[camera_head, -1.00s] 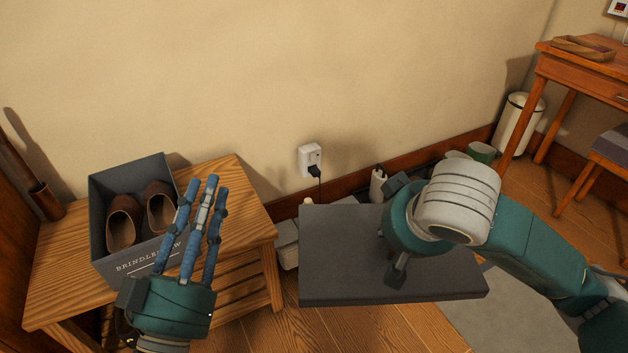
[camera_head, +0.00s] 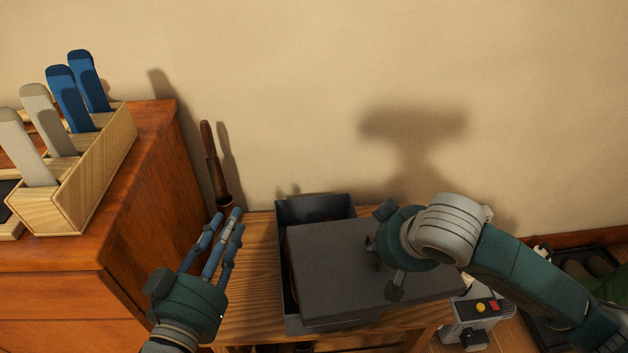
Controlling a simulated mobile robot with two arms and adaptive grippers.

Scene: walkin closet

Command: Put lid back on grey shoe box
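The grey shoe box (camera_head: 315,207) stands open on the wooden bench (camera_head: 262,262). Its grey lid (camera_head: 335,262) is above it, tilted and offset to the right, covering most of the opening. The brown shoes seen in the box earlier are hidden by the lid. My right gripper (camera_head: 385,252) is over the lid's right part and grips it from above; its fingertips are partly hidden. I cannot tell whether the lid touches the box. My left gripper (camera_head: 222,232) is open and empty, left of the box, blue fingers pointing up and spread.
A wooden dresser (camera_head: 150,170) stands at the left, carrying a wooden holder (camera_head: 90,180) with blue and beige upright pieces. A dark brown stick-like object (camera_head: 211,165) leans by the wall. A grey device with coloured buttons (camera_head: 478,315) and a dark tray (camera_head: 590,275) lie at the lower right.

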